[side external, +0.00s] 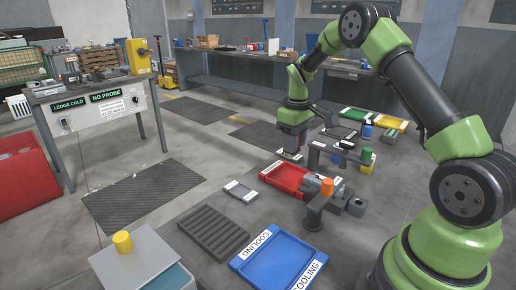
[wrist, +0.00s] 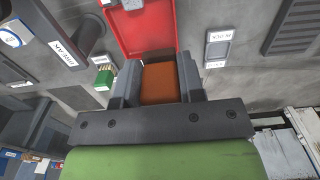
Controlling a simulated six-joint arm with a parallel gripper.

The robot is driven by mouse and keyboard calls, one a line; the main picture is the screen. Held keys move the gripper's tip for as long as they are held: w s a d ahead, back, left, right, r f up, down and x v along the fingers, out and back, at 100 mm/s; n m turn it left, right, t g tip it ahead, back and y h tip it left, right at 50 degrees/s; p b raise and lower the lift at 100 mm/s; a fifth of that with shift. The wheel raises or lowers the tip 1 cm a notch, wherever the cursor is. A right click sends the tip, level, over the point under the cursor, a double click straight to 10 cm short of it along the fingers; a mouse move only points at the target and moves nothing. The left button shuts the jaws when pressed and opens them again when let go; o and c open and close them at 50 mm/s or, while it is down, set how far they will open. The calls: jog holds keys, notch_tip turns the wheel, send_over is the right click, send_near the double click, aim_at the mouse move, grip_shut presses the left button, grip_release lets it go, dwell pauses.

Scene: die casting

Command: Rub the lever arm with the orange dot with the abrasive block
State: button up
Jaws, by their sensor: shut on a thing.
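My gripper (side external: 291,146) points down just behind the red tray in the side view. In the wrist view my gripper (wrist: 158,84) is shut on an orange-brown block (wrist: 159,86), apparently the abrasive block. The block's lower face is hidden. A grey lever arm (side external: 317,204) with an orange cap (side external: 327,186) stands at the right front of the red tray (side external: 270,180), apart from my gripper. Similar fixtures with a green cap (side external: 367,155) and a blue cap (side external: 367,130) stand farther back. The red tray also shows in the wrist view (wrist: 132,30).
A small grey labelled tray (side external: 241,190) looks empty. A ribbed grey rack (side external: 213,232) and a blue cooling tray (side external: 278,262) lie in front. Grey metal parts (side external: 357,206) sit beside the orange-capped fixture. Green and yellow trays (side external: 385,121) lie behind.

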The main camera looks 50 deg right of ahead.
send_over(314, 177)
jog(key=s, duration=0.2)
jog(key=shift+s+a+f, duration=0.1)
jog(key=shift+a+f, duration=0.05)
jog(key=shift+f, duration=2.7)
jog(key=shift+w+f, duration=0.2)
jog(key=shift+f, duration=0.65)
jog(key=shift+w, duration=0.85)
jog(key=shift+c, duration=0.3)
jog(key=shift+w, duration=1.6)
jog(key=shift+s+r, duration=0.1)
jog(key=shift+s, duration=2.55)
notch_tip(314, 177, up, 8)
